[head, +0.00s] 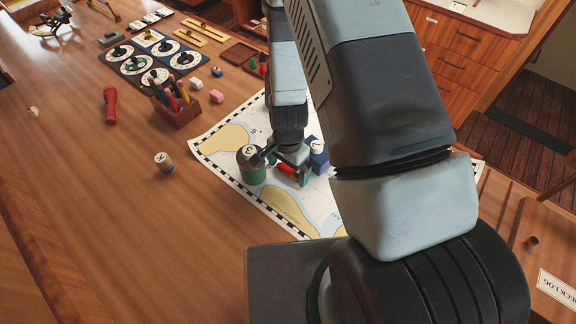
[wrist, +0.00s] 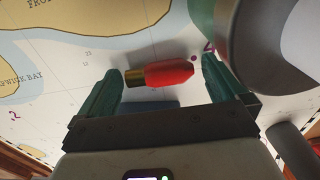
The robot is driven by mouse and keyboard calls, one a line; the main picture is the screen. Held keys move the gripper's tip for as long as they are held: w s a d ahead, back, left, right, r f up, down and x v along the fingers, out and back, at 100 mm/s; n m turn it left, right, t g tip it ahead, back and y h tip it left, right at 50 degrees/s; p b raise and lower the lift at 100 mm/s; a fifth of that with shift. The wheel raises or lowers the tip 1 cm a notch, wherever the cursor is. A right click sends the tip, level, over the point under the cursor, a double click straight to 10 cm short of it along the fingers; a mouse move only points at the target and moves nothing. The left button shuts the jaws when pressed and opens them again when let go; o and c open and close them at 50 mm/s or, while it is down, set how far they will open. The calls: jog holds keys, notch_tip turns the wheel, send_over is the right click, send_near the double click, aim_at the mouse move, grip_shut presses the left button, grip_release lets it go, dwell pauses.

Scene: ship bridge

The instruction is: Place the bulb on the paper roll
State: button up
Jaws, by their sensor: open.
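A red bulb with a brass base (wrist: 162,74) lies across the space between the fingertips in the wrist view. Its red part also shows in the head view (head: 285,169), low over the chart. My gripper (wrist: 161,68) is open, one finger near each end of the bulb, with small gaps. In the head view my gripper (head: 288,166) is low over the chart, partly hidden by my arm. I cannot surely pick out the paper roll. A short tan cylinder with a pale, marked top (head: 164,163) stands on the bare wood left of the chart.
A green cylinder marked 3 (head: 252,167) stands close left of my gripper, a blue block marked 1 (head: 318,155) close right. The chart (head: 225,125) lies beneath. The left foreground is clear.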

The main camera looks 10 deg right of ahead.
jog(key=shift+r, duration=0.1)
notch_tip(320, 180, up, 12)
notch_tip(320, 180, up, 19)
jog(key=n+t+y, duration=0.1)
jog(key=n+t, duration=0.1)
jog(key=n, duration=0.2)
send_over(288, 169)
jog(key=s+d, duration=0.2)
jog(key=s+d+r+n+t, duration=0.2)
jog(key=s+r+n, duration=0.1)
jog(key=s+r, duration=0.3)
jog(key=shift+w+v, duration=0.2)
jog(key=shift+v, duration=1)
jog(key=s+r, duration=0.1)
jog(key=s, duration=0.1)
jog(key=s+d+r+n+t, duration=0.1)
jog(key=s+r, duration=0.1)
jog(key=s+d+r+n+h, duration=0.1)
jog(key=s, duration=0.1)
jog(key=shift+s+r+t, duration=0.2)
jog(key=shift+s+t, duration=0.1)
jog(key=shift+c, duration=0.3)
jog(key=shift+s+d+r, duration=0.1)
jog(key=shift+s+d, duration=0.05)
jog(key=shift+s, duration=0.1)
jog(key=c, duration=0.5)
jog(key=shift+c, duration=1)
